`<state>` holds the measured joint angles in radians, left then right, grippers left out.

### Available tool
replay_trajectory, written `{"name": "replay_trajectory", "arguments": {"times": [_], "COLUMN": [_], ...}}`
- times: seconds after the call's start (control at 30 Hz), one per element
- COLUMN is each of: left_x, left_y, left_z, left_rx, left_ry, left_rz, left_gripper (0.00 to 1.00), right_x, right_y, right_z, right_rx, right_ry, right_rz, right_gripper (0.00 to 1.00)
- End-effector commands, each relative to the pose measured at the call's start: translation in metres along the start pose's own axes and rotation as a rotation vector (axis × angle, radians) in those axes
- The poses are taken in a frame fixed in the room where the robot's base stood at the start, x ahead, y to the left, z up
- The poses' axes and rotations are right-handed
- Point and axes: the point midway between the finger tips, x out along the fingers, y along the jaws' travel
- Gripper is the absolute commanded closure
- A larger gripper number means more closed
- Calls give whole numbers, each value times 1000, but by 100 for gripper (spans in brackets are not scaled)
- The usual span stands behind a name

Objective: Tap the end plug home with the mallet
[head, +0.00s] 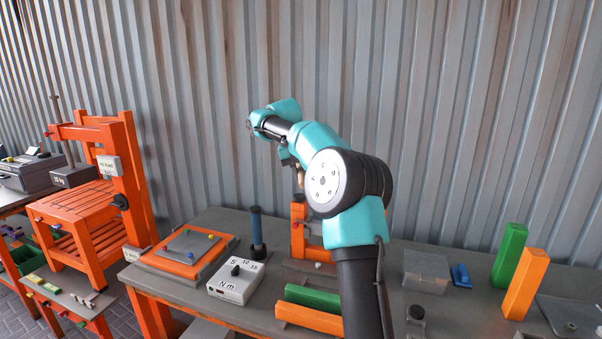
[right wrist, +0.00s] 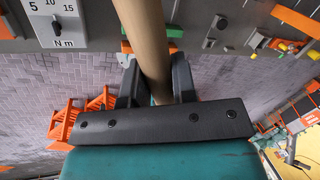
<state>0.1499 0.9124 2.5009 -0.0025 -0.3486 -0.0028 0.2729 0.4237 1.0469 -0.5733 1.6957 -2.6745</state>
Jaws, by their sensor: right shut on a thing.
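My right gripper (right wrist: 156,82) is shut on the mallet's wooden handle (right wrist: 146,35) in the right wrist view. The round tan handle runs up between the two dark fingers and out of the top of the picture. The mallet's head is not visible there. In the head view my right arm reaches up from the bottom and bends over the bench, and its links hide most of the gripper. A small tan piece of the handle (head: 299,178) shows beside the arm. I cannot make out the end plug. My left gripper is not in view.
An orange upright fixture (head: 299,228) stands on the bench (head: 438,311) behind my arm. Left of it are a dark blue cylinder (head: 257,229), a Nm dial box (head: 236,281) and an orange-edged plate (head: 186,247). Green (head: 509,256) and orange (head: 525,283) posts stand right.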

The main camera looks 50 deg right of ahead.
Motion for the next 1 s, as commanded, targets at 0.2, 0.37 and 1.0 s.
{"name": "replay_trajectory", "arguments": {"times": [0.2,0.37,1.0], "left_x": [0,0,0], "left_y": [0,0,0], "left_z": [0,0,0], "left_rx": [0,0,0], "left_ry": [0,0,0], "left_rz": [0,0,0], "left_gripper": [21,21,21], "right_x": [10,26,52], "right_y": [2,6,14], "right_z": [0,0,0], "right_rx": [1,0,1], "right_ry": [1,1,-1], "right_rz": [-1,-1,0], "right_gripper": [100,100,100]}}
